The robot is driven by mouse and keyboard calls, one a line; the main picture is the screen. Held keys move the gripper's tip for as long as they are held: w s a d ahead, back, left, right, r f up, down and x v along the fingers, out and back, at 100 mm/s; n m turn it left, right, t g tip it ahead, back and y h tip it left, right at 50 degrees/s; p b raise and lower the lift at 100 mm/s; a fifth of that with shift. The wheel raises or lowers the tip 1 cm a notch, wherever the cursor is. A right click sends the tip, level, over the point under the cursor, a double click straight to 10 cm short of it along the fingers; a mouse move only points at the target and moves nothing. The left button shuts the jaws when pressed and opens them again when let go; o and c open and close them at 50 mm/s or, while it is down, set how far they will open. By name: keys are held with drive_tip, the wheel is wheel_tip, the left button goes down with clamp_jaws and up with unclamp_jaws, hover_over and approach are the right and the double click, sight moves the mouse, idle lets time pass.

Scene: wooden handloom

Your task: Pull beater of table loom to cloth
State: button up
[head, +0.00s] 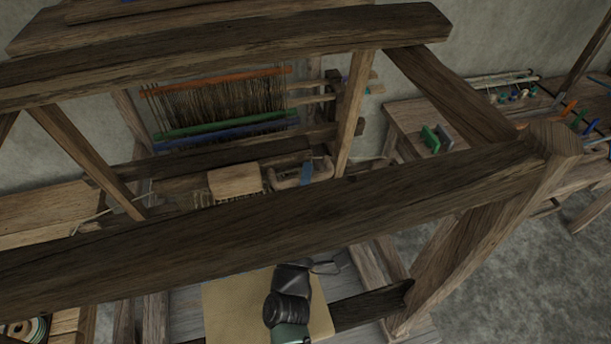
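A upright set of dark threads (220,100) shows behind the big wooden frame in the head view, between an orange bar (215,80) and green and blue bars (225,128). Below it is a small tan block or panel (234,180) with a short row of threads under it, partly cut off by the front beam. I cannot tell for certain which part is the beater or where the cloth lies. My dark arm comes up from the bottom edge and ends under the front beam. My gripper's fingers cannot be made out, and I see no contact with the loom.
A thick front beam (290,220) crosses the view between my camera and the threads. A sturdy right post (480,240) and slanted braces frame the space. A tan board (232,305) lies below my arm. A side table (410,120) holds a green item (430,138). Floor is open at right.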

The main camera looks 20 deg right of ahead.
drive_tip(key=shift+w+d, duration=0.1)
drive_tip(key=shift+w, duration=0.1)
clamp_jaws()
idle(1.4)
